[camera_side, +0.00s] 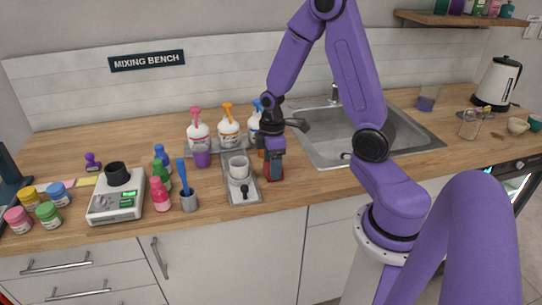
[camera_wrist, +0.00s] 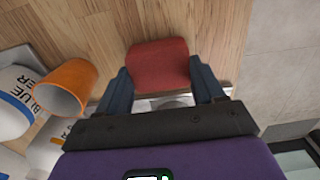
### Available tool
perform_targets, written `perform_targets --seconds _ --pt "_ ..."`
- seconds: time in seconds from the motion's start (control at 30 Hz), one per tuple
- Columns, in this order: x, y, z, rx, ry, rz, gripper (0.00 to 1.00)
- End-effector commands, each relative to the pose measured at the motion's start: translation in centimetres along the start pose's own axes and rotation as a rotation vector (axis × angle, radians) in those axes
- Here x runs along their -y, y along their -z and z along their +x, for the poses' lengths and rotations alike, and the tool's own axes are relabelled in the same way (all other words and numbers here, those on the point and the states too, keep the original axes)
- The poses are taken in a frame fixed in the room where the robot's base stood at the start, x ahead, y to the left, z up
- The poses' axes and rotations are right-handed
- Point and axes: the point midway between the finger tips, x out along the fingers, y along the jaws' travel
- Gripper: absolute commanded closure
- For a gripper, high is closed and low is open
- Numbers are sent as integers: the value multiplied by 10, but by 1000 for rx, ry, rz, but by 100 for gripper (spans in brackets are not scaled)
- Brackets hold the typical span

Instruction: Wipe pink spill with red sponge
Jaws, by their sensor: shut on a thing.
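The red sponge (camera_side: 275,177) is between the fingers of my gripper (camera_side: 274,163), low at the counter near its front edge. In the wrist view the sponge (camera_wrist: 158,62) shows as a dull red block, with my gripper (camera_wrist: 159,75) shut on it from both sides. I cannot tell whether its underside touches the wood. No pink spill is visible in either view; the sponge and gripper hide the wood right under them.
A grey tray (camera_side: 232,191) with a white mortar (camera_side: 238,167) stands just left of my gripper. An orange cup (camera_wrist: 65,86) and pump bottles (camera_side: 229,131) are behind. The sink (camera_side: 325,150) lies right. Bare wood (camera_side: 330,184) lies along the front edge.

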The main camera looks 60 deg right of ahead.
Motion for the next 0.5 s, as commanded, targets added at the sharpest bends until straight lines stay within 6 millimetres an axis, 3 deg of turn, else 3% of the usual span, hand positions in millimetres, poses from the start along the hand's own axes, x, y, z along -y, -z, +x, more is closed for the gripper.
perform_targets --seconds 0.33,0.5 --pt "26 0 3 1 1 -2 61" --pt "15 0 2 0 0 2 61"
